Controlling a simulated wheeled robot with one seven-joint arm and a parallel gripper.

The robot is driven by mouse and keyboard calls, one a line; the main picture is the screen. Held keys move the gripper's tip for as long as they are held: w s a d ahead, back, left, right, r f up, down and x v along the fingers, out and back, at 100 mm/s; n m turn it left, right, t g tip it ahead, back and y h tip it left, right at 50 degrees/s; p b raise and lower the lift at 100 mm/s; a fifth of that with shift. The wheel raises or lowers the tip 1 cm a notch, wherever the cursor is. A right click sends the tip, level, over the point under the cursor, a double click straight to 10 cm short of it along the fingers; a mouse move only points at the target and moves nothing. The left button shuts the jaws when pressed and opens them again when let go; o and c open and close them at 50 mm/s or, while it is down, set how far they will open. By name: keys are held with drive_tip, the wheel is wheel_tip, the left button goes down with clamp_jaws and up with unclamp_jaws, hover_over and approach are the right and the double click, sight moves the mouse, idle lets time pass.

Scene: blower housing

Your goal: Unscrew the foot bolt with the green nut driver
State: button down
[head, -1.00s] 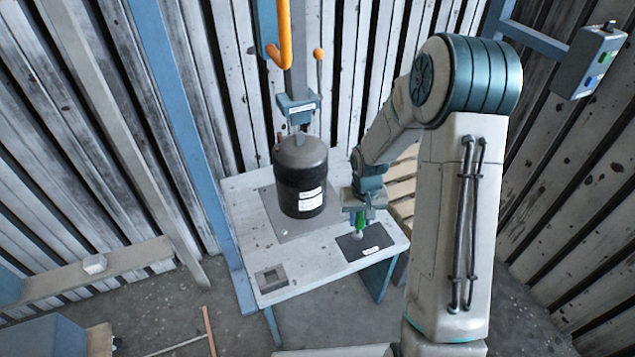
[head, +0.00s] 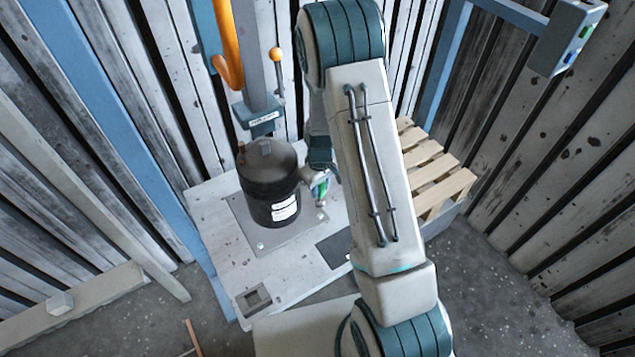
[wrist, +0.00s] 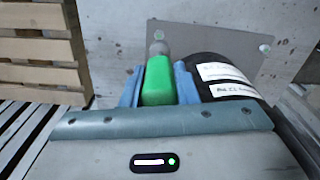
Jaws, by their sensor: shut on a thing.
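The black blower housing (head: 268,185) stands upright on a grey base plate (head: 250,235) on the table. My gripper (wrist: 158,85) is shut on the green nut driver (wrist: 158,78), with one blue finger on each side of it. The driver also shows in the head view (head: 321,188), just right of the housing, close above the plate's right side. The driver's grey socket end (wrist: 158,48) points away from my wrist, towards a plate corner. A round bolt head (wrist: 265,48) shows at another corner, and one shows at the plate's front (head: 261,245). I cannot tell whether the socket touches a bolt.
The dark mat (head: 337,248) on the table's right front is bare. A square holder (head: 253,300) sits at the front left. A clamp column (head: 262,110) with an orange lever rises behind the housing. A wooden pallet (head: 435,170) lies to the right.

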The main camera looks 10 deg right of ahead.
sight(320, 201)
drive_tip(key=shift+d+f+b, duration=0.15)
drive_tip(key=shift+f+b, duration=0.3)
drive_tip(key=shift+f, duration=0.4)
drive_tip(key=shift+f+b, duration=1.2)
drive_tip(key=shift+f, duration=0.45)
drive_tip(key=shift+f+b, duration=0.3)
drive_tip(key=shift+b, duration=0.05)
